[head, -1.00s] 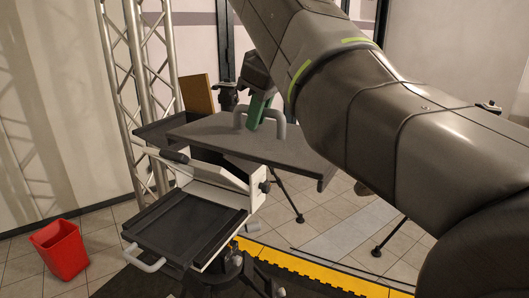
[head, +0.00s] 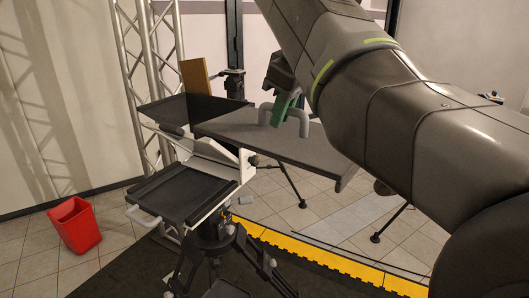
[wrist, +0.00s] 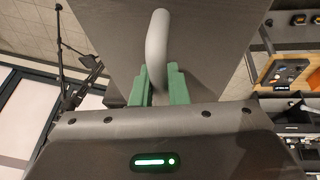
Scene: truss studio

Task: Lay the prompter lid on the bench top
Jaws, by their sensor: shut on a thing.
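The prompter lid (head: 245,127) is a flat dark grey panel with a pale grey loop handle (head: 304,122). It is held up in the air, slightly tilted, beside the prompter's dark hood (head: 180,108). My gripper (head: 283,108) has green fingers shut on the lid's handle. In the wrist view, the green fingers (wrist: 158,78) close around the near end of the handle (wrist: 156,42), and the lid (wrist: 205,45) fills the upper middle. I cannot pick out a clear bench top in the head view. Part of a surface with equipment shows at the wrist view's right.
The prompter's black tray (head: 180,194) with a white side frame stands on a tripod (head: 225,240). A red bin (head: 75,225) is on the floor at left. A truss (head: 150,80) stands behind.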

